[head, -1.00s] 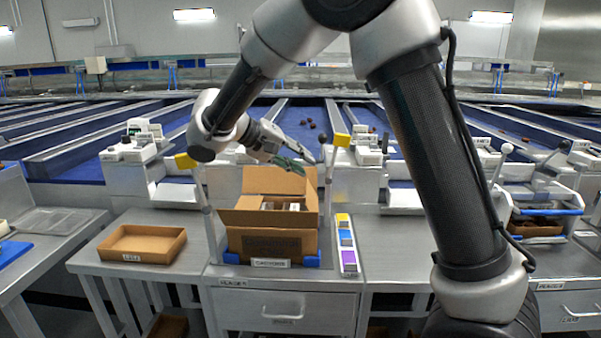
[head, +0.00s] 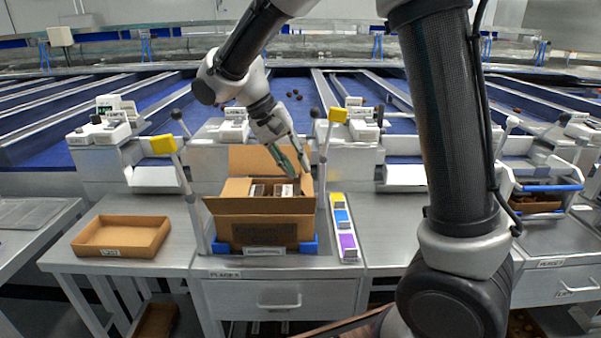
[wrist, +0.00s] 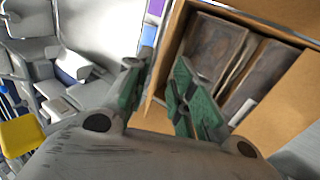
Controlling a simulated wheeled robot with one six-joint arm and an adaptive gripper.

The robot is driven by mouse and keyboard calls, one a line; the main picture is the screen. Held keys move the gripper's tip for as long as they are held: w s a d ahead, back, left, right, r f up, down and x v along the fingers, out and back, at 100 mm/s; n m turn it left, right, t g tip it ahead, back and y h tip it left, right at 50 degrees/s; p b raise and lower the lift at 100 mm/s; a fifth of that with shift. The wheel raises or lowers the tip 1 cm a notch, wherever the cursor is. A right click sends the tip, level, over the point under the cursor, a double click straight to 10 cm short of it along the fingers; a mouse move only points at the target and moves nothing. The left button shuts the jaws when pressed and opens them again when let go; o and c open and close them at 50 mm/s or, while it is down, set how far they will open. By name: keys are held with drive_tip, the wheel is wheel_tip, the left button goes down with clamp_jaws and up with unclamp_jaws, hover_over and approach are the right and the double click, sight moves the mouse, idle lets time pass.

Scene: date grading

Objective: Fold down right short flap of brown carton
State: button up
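The brown carton (head: 262,232) stands on the middle bench, with its back flap (head: 250,160) upright and its front flap (head: 255,206) hanging outward. Dark packs (head: 258,190) show inside it, and also in the wrist view (wrist: 210,45). The right short flap (head: 306,186) is at the carton's right side, partly hidden by my gripper. My gripper (head: 301,168) points down over that right side. In the wrist view my gripper (wrist: 163,62) has its green fingers apart, with a brown carton edge (wrist: 160,75) running between them. I cannot tell whether they touch it.
A shallow brown tray (head: 122,236) lies on the left bench. A strip of coloured blocks (head: 343,228) is right of the carton. Blue corner holders (head: 308,244) surround the carton base.

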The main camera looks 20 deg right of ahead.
sight(301, 172)
drive_tip(key=shift+x, duration=1.6)
clamp_jaws()
drive_tip(key=h, duration=0.1)
drive_tip(key=a+f+g+h, duration=0.1)
drive_tip(key=h, duration=0.1)
drive_tip(key=shift+w+a, duration=0.2)
drive_tip(key=shift+w, duration=0.05)
unclamp_jaws()
